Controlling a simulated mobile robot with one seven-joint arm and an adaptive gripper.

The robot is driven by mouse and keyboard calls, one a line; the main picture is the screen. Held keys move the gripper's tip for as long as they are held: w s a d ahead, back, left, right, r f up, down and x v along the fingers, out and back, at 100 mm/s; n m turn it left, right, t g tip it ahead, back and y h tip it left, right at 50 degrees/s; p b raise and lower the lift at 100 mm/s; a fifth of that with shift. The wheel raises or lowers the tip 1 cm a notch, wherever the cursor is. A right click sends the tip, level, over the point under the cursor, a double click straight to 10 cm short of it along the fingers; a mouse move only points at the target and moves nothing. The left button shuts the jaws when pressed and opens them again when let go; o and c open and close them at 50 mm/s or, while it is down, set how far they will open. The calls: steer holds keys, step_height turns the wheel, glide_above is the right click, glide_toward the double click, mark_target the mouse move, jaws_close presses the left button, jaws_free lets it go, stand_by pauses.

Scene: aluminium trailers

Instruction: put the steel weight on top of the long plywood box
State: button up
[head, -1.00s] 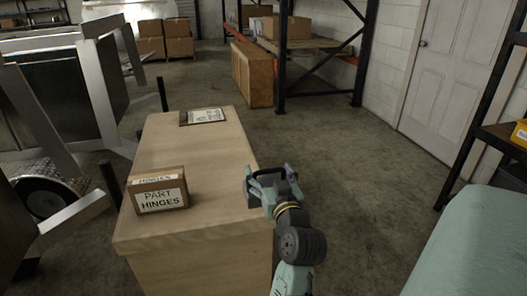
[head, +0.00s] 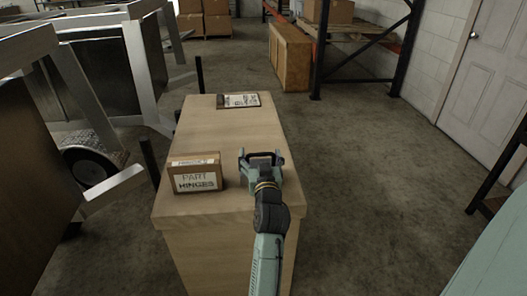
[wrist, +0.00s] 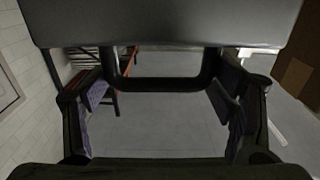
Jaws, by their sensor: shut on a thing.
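The steel weight shows in the wrist view as a grey block (wrist: 165,22) with a dark loop handle (wrist: 160,84). My gripper (wrist: 160,105) is shut on it, with the handle between the two fingers. In the head view my gripper (head: 262,157) is over the right near part of the long plywood box, and the weight is mostly hidden by the fingers. The long plywood box (head: 245,130) is pale wood with a flat top. I cannot tell how far the weight is above that top.
A carton marked "PART HINGES" (head: 196,174) sits on the box top, left of my gripper. A clipboard (head: 238,100) lies at its far end. Aluminium trailers (head: 110,80) stand left. A rack (head: 365,50) and another wooden box (head: 290,57) are behind.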

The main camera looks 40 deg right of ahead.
steer(key=shift+f, duration=0.55)
steer(key=o, duration=1.5)
steer(key=shift+f, duration=0.45)
steer(key=o, duration=0.4)
steer(key=shift+o, duration=0.2)
steer(key=shift+r, duration=0.2)
steer(key=b+v, duration=0.2)
steer(key=v, duration=1)
steer(key=shift+b, duration=0.35)
steer(key=shift+s, duration=0.1)
